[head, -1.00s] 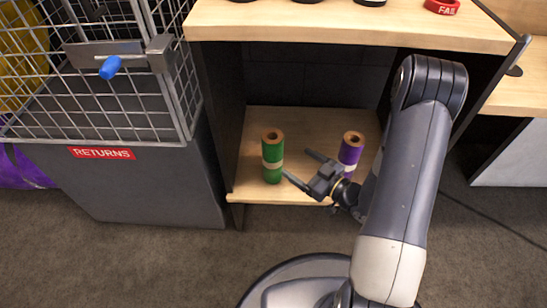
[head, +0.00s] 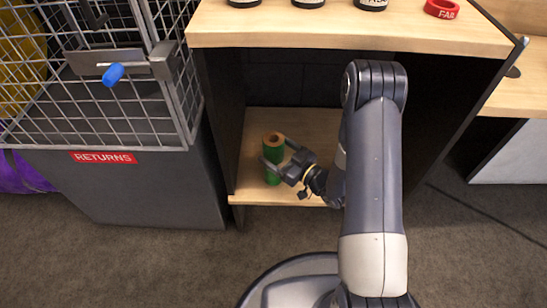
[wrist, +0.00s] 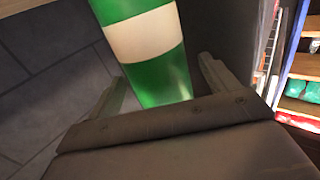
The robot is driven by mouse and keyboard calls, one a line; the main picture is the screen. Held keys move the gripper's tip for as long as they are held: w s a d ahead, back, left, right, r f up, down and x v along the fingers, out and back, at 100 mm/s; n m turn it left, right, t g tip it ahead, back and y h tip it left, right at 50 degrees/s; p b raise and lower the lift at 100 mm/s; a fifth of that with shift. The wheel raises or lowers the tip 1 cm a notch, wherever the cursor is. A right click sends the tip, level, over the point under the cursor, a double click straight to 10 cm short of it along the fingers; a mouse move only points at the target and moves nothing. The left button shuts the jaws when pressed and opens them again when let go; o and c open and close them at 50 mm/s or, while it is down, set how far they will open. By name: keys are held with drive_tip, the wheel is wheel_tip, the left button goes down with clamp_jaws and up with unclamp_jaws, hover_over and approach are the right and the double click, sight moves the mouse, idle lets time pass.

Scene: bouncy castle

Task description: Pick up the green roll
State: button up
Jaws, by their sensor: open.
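The green roll (head: 273,141) stands upright on the lower wooden shelf, at its left part, in the head view. My gripper (head: 277,154) is open at the roll, with its fingers on either side of it and partly covering its middle. In the wrist view the green roll (wrist: 160,70), with a white band around it, lies between the two open fingertips of my gripper (wrist: 163,85). I cannot tell whether either finger touches it. The roll's far end is out of the wrist view.
The lower shelf (head: 255,185) sits under a wooden counter (head: 330,30) with dark side panels. A grey returns bin (head: 140,185) with a wire cage stands to the left. Dark-bottomed items and a red band (head: 443,9) are on the counter top.

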drive_tip(key=shift+x, duration=0.8)
drive_tip(key=shift+c, duration=0.3)
clamp_jaws()
